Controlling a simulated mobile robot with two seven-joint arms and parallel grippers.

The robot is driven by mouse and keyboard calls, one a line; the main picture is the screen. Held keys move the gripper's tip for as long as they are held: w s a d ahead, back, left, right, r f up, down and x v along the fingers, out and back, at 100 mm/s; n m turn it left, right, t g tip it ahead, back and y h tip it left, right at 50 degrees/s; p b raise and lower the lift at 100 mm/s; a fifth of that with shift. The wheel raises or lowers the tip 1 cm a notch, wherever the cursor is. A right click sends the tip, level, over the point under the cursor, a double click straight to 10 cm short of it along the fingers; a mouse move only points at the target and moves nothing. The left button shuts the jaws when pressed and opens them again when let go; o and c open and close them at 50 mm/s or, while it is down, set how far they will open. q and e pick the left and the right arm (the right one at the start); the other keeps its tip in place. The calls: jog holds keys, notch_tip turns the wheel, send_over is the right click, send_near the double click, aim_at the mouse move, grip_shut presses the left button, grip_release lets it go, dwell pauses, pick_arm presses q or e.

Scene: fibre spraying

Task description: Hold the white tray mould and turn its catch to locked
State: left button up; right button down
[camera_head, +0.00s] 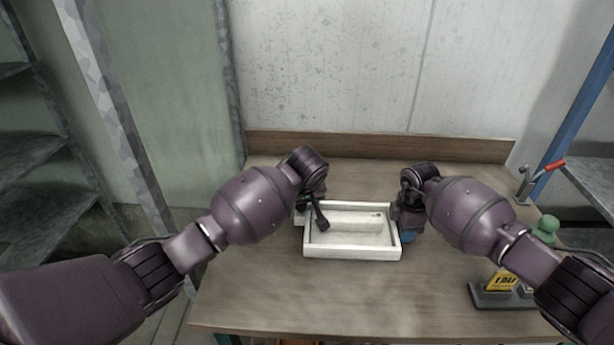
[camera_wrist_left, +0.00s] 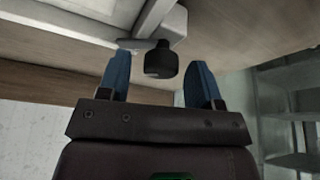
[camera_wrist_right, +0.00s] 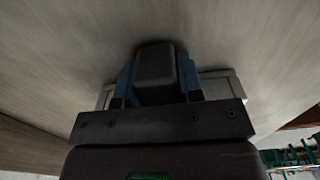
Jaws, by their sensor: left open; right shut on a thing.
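The white tray mould (camera_head: 350,253) lies on the table between my two arms; it also shows in the left wrist view (camera_wrist_left: 98,27). A dark knob (camera_wrist_left: 160,62) on a grey lever, seemingly the catch, is at the mould's left side. My left gripper (camera_wrist_left: 162,78) is open, with its blue fingers on either side of the knob and gaps showing. My right gripper (camera_head: 408,233) is at the mould's right side, its blue fingers shut on a dark grey block (camera_wrist_right: 155,68), seemingly the mould's handle. The mould's pale edge shows behind it. The catch's setting cannot be read.
The wooden table (camera_head: 290,295) is clear in front of the mould. A dark stand with a yellow label (camera_head: 501,282) and a green object (camera_head: 546,228) are at the right. A red-handled clamp (camera_head: 540,178) is at the back right edge. A raised board (camera_head: 380,146) runs along the back.

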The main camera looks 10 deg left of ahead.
pick_arm(q)
jog(key=shift+n, duration=0.4)
jog(key=v, duration=1.2)
jog(key=shift+d, duration=0.15)
